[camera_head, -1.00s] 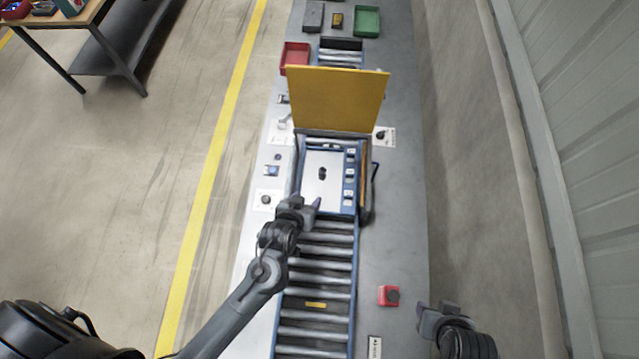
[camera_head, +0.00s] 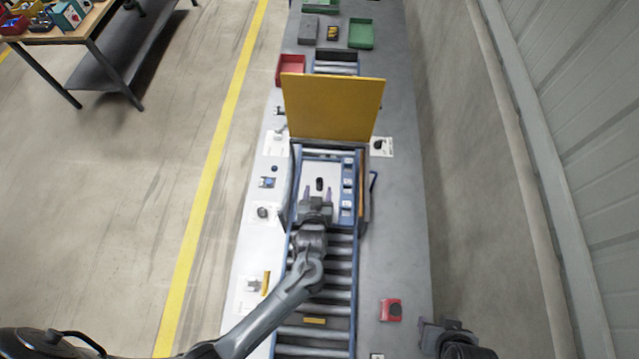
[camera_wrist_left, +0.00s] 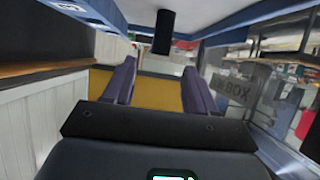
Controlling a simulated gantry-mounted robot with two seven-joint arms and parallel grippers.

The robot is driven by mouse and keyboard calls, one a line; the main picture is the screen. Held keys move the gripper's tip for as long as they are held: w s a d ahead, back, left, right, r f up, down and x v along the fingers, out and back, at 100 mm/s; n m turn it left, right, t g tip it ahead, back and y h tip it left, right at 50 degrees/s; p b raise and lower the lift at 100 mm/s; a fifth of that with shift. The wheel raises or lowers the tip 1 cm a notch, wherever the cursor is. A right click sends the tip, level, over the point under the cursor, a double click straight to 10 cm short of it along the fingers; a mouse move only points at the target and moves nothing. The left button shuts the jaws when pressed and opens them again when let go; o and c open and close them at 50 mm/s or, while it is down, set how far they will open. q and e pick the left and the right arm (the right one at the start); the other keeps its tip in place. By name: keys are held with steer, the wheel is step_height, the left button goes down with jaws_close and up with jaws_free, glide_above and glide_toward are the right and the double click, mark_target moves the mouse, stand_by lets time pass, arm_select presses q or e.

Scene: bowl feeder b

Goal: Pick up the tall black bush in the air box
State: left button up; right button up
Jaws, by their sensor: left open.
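The tall black bush (camera_head: 320,184) stands on the white floor of the air box (camera_head: 309,174), under the raised yellow lid (camera_head: 332,106). My left gripper (camera_head: 316,191) is open at the near side of the box, its two fingers apart and pointing toward the bush. In the left wrist view the bush (camera_wrist_left: 163,32) shows as a dark cylinder beyond and between the open fingers (camera_wrist_left: 160,82), apart from them. My right gripper (camera_head: 428,326) is at the lower right, away from the box; its jaws are too unclear to read.
The roller conveyor (camera_head: 316,333) runs toward me from the box. A red button box (camera_head: 391,309) sits on the bench at right. Small parts on white cards line the left side. Red (camera_head: 291,69) and green (camera_head: 361,33) trays stand at the far end.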

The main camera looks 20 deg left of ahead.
mark_target(319, 182)
arm_select(q)
steer(key=shift+p+x, duration=0.3)
steer(key=shift+x, duration=2.2)
jaws_close()
